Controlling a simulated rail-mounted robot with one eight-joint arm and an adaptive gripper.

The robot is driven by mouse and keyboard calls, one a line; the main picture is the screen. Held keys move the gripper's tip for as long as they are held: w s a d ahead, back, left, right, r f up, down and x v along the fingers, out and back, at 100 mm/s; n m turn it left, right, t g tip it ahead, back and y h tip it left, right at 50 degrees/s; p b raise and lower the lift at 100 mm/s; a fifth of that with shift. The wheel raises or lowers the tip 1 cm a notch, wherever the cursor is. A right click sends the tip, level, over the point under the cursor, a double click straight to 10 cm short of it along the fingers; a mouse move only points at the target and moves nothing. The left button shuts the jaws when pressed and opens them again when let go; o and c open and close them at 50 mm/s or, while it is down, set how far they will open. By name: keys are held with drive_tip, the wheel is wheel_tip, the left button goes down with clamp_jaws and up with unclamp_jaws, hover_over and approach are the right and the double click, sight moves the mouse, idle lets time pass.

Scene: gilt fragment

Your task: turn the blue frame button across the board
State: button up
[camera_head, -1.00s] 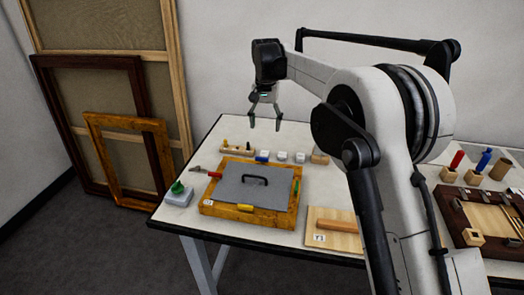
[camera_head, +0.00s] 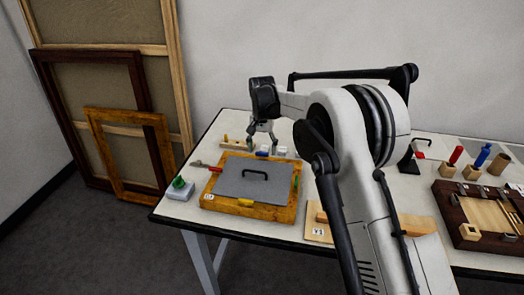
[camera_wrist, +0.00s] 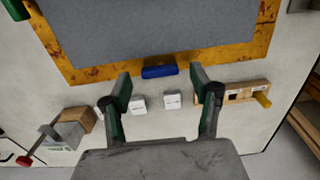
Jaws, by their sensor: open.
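The blue frame button (camera_wrist: 160,71) is a small bar on the far edge of the gilt frame (camera_wrist: 258,45), lying along that edge in the wrist view. In the head view the blue button (camera_head: 262,154) shows just below my gripper (camera_head: 262,138). The grey board (camera_head: 252,181) with a black handle lies inside the frame. My gripper (camera_wrist: 160,85) is open and empty, its fingers on either side of the button in the wrist view. In the head view it appears above the frame's far edge; I cannot tell the exact height.
Red (camera_head: 214,168), yellow (camera_head: 245,202) and green (camera_head: 296,183) buttons sit on the other frame sides. Small white blocks (camera_wrist: 172,101) and a wooden rack (camera_wrist: 240,91) stand close behind the frame. A green-topped block (camera_head: 180,187) stands at left.

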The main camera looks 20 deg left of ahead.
drive_tip(key=shift+f, duration=0.75)
drive_tip(key=shift+c, duration=0.3)
drive_tip(key=c, duration=1.1)
